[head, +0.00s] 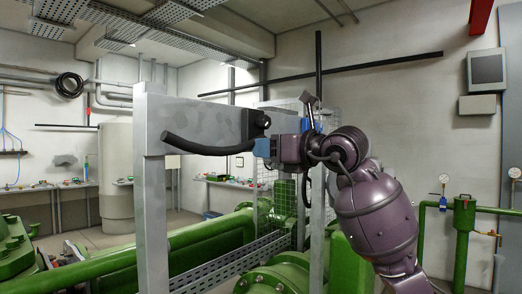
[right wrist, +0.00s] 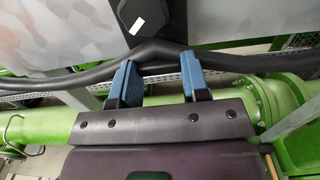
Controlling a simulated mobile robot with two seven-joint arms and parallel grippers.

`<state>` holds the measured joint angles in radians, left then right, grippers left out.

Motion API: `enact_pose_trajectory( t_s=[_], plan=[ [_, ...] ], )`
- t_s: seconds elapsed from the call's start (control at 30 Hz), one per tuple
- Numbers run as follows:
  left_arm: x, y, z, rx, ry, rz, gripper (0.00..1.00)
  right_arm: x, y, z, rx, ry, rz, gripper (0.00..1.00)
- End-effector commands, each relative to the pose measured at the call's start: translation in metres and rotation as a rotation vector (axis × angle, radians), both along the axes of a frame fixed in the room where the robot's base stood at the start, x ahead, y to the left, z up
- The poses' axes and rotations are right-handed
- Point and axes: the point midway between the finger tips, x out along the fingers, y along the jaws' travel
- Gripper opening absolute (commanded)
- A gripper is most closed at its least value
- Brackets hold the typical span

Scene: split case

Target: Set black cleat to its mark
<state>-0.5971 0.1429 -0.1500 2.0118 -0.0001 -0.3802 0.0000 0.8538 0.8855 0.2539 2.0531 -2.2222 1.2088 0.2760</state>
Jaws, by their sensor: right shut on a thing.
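The black cleat (head: 258,122) is a dark block against the right part of the grey plate in the head view. It also shows at the top of the right wrist view as a black piece (right wrist: 130,12) with a small white patch. I cannot make out a separate mark. My left gripper is out of view.
The grey plate (head: 205,118) is carried by an upright grey post (head: 152,215). Green pipes (head: 200,245) run below, with a flanged pipe end (right wrist: 268,105) close to my right gripper. A wire mesh panel (head: 285,190) stands behind.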

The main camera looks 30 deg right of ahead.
Motion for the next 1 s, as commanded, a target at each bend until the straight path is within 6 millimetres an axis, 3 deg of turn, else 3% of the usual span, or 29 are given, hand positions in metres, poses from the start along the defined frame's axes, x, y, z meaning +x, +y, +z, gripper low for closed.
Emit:
enact_pose_trajectory(
  t_s=[0.17, 0.2, 0.33, 0.73, 1.0],
  plan=[
    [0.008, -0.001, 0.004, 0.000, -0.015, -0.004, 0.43, -0.001, 0.000, 0.001, 0.001, -0.003, -0.001, 0.00],
    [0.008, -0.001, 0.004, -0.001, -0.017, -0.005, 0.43, -0.001, 0.000, 0.001, 0.001, -0.003, -0.001, 0.47],
    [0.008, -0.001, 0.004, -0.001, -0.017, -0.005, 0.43, -0.001, 0.000, 0.001, 0.001, -0.002, 0.000, 0.67],
    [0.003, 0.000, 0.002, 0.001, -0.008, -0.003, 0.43, -0.006, -0.002, 0.000, 0.000, -0.001, 0.000, 0.68],
    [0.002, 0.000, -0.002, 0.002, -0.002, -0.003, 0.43, -0.046, -0.016, 0.000, -0.002, -0.002, -0.003, 0.68]
  ],
)
